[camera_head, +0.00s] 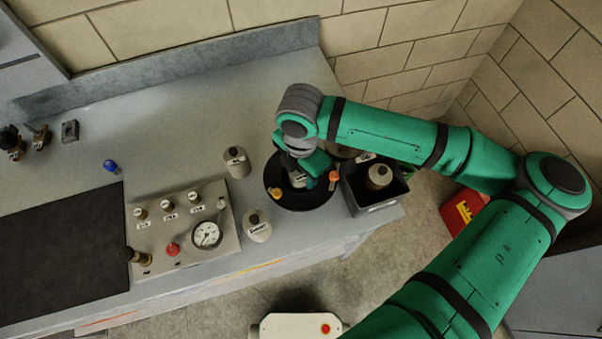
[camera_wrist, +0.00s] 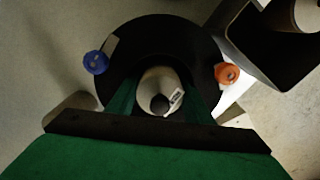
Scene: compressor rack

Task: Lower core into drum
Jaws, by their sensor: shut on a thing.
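My gripper (camera_head: 301,176) is shut on a pale grey, bottle-shaped core (camera_wrist: 164,82) with a dark round top and a white label. In the head view the held core (camera_head: 299,180) is partly covered by the green fingers. The drum (camera_head: 287,166) is round and black, at the bench's right end. In the wrist view the drum (camera_wrist: 165,30) surrounds the core, which sits near its middle. I cannot tell how deep the core is. An orange knob (camera_wrist: 228,73) and a blue knob (camera_wrist: 96,62) stand on opposite sides of the drum.
A black bin (camera_head: 374,208) holding another pale bottle (camera_head: 379,176) stands close to the drum's right. Two loose bottles, one behind left (camera_head: 237,161) and one in front left (camera_head: 258,225), stand near the drum. A gauge panel (camera_head: 184,231) lies farther left.

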